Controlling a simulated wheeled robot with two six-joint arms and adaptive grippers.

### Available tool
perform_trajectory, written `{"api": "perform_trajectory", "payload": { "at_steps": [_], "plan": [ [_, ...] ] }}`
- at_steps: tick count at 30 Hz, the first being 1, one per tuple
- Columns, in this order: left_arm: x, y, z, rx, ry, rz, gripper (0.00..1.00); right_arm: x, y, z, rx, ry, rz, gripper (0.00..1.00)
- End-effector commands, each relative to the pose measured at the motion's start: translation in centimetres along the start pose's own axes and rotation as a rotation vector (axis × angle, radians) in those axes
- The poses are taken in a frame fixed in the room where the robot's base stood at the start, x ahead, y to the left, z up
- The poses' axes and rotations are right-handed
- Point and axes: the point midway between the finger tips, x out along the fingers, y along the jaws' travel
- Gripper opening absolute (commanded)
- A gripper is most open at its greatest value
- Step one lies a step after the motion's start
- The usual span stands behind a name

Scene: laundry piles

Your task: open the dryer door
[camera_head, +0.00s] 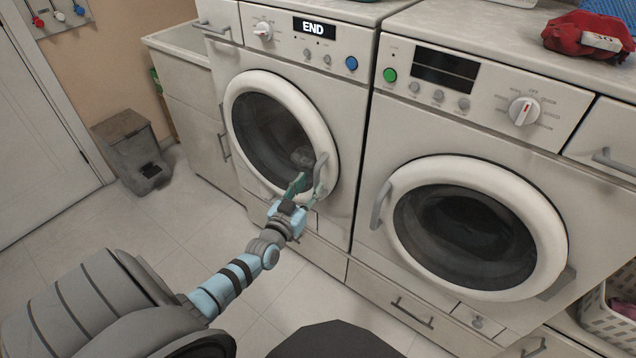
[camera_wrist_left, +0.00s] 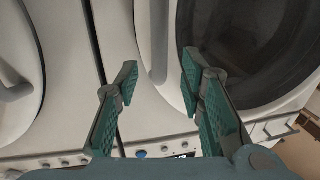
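Two white front-loading machines stand side by side in the head view, both doors shut. The left machine (camera_head: 350,115) shows END; its round door (camera_head: 232,100) has a grey handle (camera_head: 320,168) on its right side. The right machine's door (camera_head: 545,225) has its handle (camera_head: 381,204) on its left side. I cannot tell from labels which is the dryer. My left gripper (camera_head: 307,188) is open at the left machine's handle. In the left wrist view, that handle (camera_wrist_left: 158,40) shows between the spread fingers (camera_wrist_left: 158,78); contact is not clear. My right gripper is not in view.
A grey bin (camera_head: 130,150) stands by the left wall beside a low cabinet (camera_head: 188,105). A red cloth item (camera_head: 575,35) lies on top of the right machine. A white basket (camera_head: 600,318) is at the lower right. The tiled floor in front is mostly clear.

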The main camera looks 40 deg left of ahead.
Motion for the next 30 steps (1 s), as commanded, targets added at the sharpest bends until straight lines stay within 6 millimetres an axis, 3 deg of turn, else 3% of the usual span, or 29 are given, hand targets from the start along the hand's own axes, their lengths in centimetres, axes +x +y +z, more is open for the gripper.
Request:
{"api": "perform_trajectory", "payload": {
  "at_steps": [1, 6, 17, 24, 30],
  "plan": [
    [1.3, 0.0, 0.6, 0.0, 0.003, -0.001, 0.35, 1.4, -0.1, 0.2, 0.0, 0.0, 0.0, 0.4],
    [4.3, 0.0, 0.5, 0.0, 0.001, -0.001, 0.35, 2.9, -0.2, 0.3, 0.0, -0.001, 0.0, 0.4],
    [5.4, 0.0, 0.1, 0.0, -0.003, 0.0, 0.35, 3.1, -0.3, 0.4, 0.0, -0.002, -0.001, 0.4],
    [5.4, 0.0, 0.2, 0.0, -0.003, 0.001, 0.0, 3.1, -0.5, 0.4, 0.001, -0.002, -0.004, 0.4],
    [5.3, 0.0, 0.2, 0.0, -0.003, 0.001, 0.0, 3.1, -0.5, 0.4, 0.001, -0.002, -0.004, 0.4]
  ]
}}
